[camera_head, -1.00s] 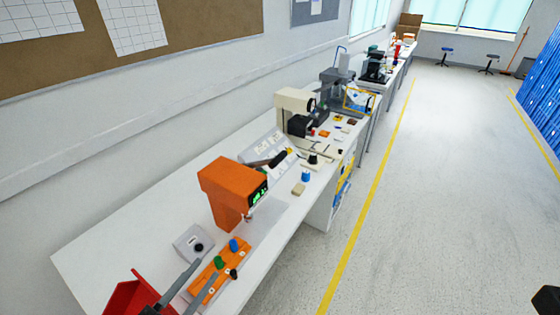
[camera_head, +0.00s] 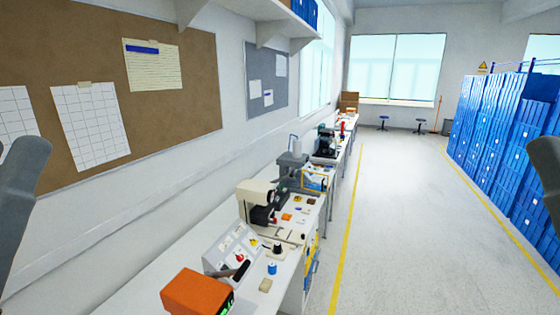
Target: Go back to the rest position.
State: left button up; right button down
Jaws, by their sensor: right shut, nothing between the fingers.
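A sloped light grey panel (camera_head: 217,262) stands on the bench in the lower middle of the head view. It carries small round red and yellow parts and a black bar; which of them is a rotary switch is too small to tell. My right gripper (camera_head: 547,168) shows only as a dark grey piece at the right edge, shut and empty, far from the bench things. A grey piece of my left arm (camera_head: 20,195) stands at the left edge; the left gripper itself is not visible.
A white bench (camera_head: 150,285) runs along the left wall. On it are an orange device (camera_head: 195,290), cut off below, a cream machine (camera_head: 257,198) and a blue knob (camera_head: 272,268). The floor (camera_head: 410,230) between is clear.

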notch_tip(320, 180, up, 23)
jog(key=p, duration=1.9)
notch_tip(320, 180, down, 43)
jog(key=b, duration=4.2)
jog(key=shift+b, duration=0.4)
